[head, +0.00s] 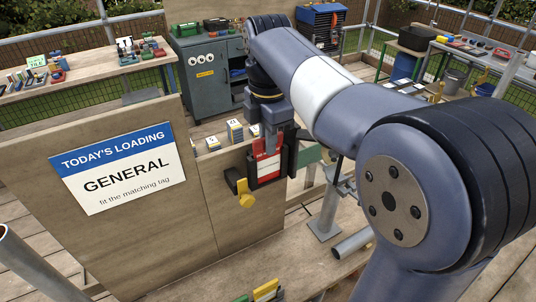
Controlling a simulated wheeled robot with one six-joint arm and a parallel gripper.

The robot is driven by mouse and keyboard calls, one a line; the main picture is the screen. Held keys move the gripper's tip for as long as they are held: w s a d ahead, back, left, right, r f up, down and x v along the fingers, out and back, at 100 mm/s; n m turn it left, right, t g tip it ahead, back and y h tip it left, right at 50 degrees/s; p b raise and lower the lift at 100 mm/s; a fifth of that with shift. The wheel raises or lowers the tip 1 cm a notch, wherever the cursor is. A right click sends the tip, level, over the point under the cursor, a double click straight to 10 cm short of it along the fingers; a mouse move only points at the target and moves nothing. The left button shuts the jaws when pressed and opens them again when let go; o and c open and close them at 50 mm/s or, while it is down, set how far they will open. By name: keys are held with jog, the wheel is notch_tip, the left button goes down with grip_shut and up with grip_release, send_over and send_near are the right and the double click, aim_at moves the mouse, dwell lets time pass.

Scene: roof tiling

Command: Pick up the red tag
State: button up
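The red tag (266,168), red with a white band, stands upright against a dark holder on the end of the wooden panel. My gripper (268,148) points down at the top of the red tag, with its fingertips overlapping the tag's upper edge. I cannot tell whether the fingers are shut on it or only beside it. A yellow lever or knob (246,199) is just left of the tag. The white and blue sign (118,170) on the panel reads "TODAY'S LOADING GENERAL fit the matching tag".
A yellow and white tag-like piece (266,290) shows at the bottom edge, beside a green one. Small numbered blocks (235,131) stand behind the panel. A grey cabinet (205,75), a left workbench (85,75) and a blue drawer unit (323,27) stand farther back. A metal post (327,212) rises at right.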

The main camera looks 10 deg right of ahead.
grip_shut()
jog(key=shift+r, duration=0.15)
notch_tip(320, 180, up, 18)
jog(key=p, duration=0.5)
jog(key=shift+p, duration=0.35)
